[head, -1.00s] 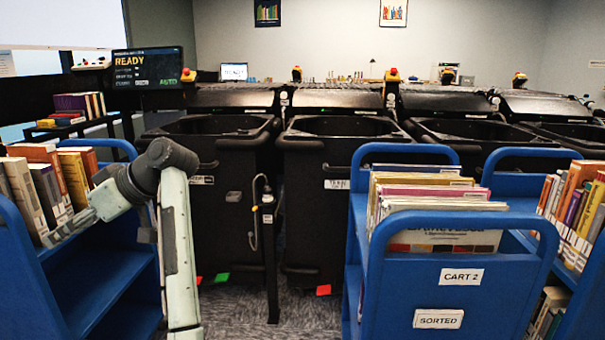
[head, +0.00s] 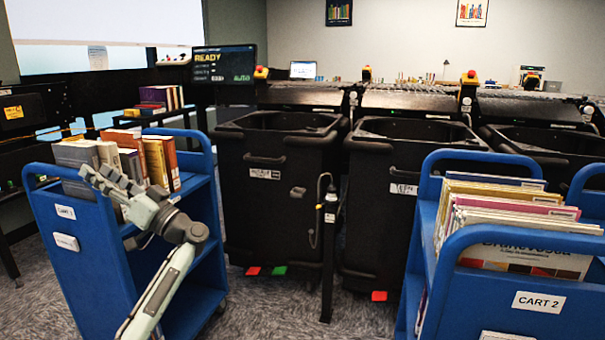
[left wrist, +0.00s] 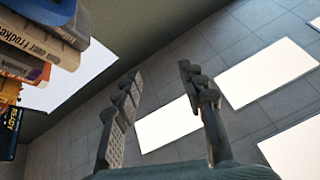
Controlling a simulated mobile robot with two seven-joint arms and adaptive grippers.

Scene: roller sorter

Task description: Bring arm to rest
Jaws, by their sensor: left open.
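My left gripper (head: 112,188) is in front of the books on the left blue cart (head: 85,265), its fingers pointing up and to the left. In the left wrist view my left gripper (left wrist: 160,100) has its two fingers spread apart with nothing between them. That view faces the ceiling. A row of books (head: 160,160) stands on the cart's top shelf behind the gripper, and some books (left wrist: 40,45) show at the upper left of the wrist view. I cannot tell whether the gripper touches the cart or books. My right gripper is not in view.
Black bins (head: 277,190) stand in a row under the sorter. Cart 2 (head: 540,275), blue and full of thin books (head: 500,215), stands at the right. A post (head: 327,260) stands before the bins.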

